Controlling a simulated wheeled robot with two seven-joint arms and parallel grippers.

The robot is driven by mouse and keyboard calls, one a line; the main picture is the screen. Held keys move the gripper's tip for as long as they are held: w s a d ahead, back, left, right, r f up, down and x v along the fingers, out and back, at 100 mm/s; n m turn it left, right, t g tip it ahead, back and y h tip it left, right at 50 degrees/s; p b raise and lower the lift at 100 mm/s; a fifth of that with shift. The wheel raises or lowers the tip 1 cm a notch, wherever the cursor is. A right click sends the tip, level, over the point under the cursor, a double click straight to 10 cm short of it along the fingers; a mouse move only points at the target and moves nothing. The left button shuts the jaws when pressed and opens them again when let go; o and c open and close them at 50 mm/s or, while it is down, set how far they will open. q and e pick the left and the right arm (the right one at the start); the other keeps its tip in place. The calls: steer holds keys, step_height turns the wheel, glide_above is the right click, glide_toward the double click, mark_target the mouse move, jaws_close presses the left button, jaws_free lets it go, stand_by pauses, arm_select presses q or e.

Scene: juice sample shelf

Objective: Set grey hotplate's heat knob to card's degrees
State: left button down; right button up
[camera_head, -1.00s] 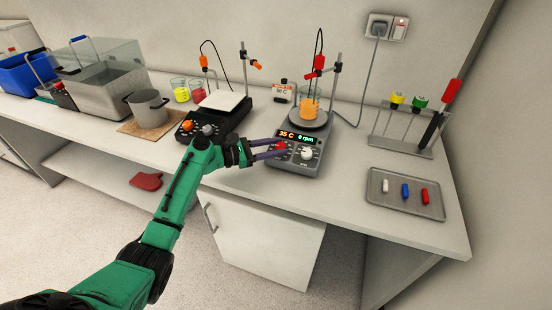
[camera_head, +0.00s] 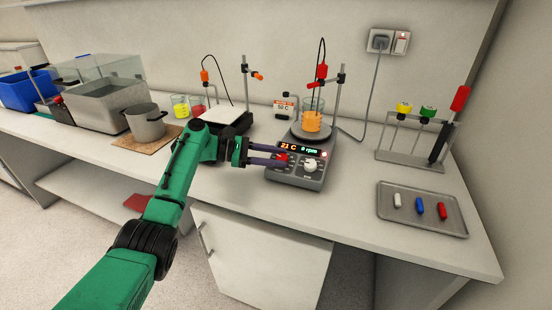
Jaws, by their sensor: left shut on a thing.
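The grey hotplate (camera_head: 296,178) stands on the bench with a beaker of orange liquid (camera_head: 312,121) on its plate. Its display (camera_head: 299,148) reads 21 C and 0 rpm. The red heat knob (camera_head: 282,157) is at the left of its front panel, partly hidden by my fingers. A white knob (camera_head: 310,164) is to its right. My left gripper (camera_head: 279,156) reaches in from the left and is shut on the red knob. The card (camera_head: 284,105) stands behind the hotplate, to the left; its small print seems to read 50 C. My right gripper is not in view.
A black hotplate with a white top (camera_head: 226,117) stands to the left, partly behind my arm. A tray (camera_head: 425,222) with white, blue and red pieces and a tube rack (camera_head: 410,160) are on the right. A cable (camera_head: 377,95) runs to the wall socket.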

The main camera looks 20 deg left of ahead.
arm_select(q)
steer(key=shift+c, duration=2.2)
jaws_free()
steer(key=shift+d, duration=0.1)
steer(key=b+v, duration=0.2)
steer(key=v, duration=1.2)
steer(key=shift+a+b, duration=0.3)
steer(key=shift+b, duration=0.05)
steer(key=shift+s, duration=0.1)
